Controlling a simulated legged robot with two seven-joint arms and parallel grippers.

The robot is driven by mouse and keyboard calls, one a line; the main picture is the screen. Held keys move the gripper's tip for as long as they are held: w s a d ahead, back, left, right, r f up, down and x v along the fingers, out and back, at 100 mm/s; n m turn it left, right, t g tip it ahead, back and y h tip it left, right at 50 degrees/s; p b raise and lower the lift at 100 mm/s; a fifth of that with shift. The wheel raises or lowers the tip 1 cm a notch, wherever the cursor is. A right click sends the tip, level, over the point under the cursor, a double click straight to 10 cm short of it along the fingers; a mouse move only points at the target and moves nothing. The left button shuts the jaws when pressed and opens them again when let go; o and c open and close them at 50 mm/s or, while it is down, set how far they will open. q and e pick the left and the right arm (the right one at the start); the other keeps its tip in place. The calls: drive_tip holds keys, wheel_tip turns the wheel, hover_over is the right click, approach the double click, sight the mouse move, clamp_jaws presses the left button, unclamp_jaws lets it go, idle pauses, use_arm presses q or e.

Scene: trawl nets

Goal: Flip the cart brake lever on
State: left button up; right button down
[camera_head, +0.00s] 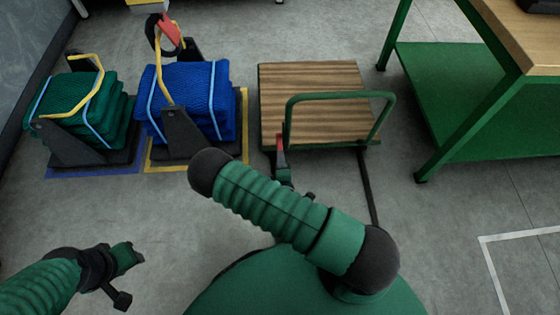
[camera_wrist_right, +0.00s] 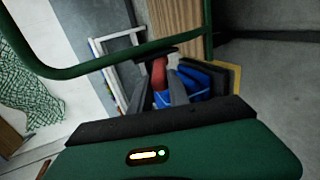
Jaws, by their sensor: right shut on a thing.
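The cart (camera_head: 325,128) has a wooden slatted deck and a green tube handle (camera_head: 335,95). Its red brake lever (camera_head: 281,147) stands at the near left corner of the deck. My right gripper (camera_head: 284,174) is at the lever, partly hidden behind my own arm. In the right wrist view the red lever (camera_wrist_right: 158,74) sits between the grey fingers of my right gripper (camera_wrist_right: 162,88), which is shut on it. The cart handle (camera_wrist_right: 95,65) crosses above the fingers there. My left gripper (camera_head: 125,275) is low at the left, away from the cart; its opening is unclear.
Left of the cart, a stack of blue nets (camera_head: 205,90) and a stack of green nets (camera_head: 85,105) sit on dark bases with yellow handles. A green bench (camera_head: 480,105) with a wooden top stands at the right. Floor between cart and bench is open.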

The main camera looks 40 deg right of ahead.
drive_tip(key=shift+d+f, duration=0.1)
drive_tip(key=shift+f, duration=0.05)
drive_tip(key=c, duration=1.5)
unclamp_jaws()
drive_tip(key=shift+o, duration=1.3)
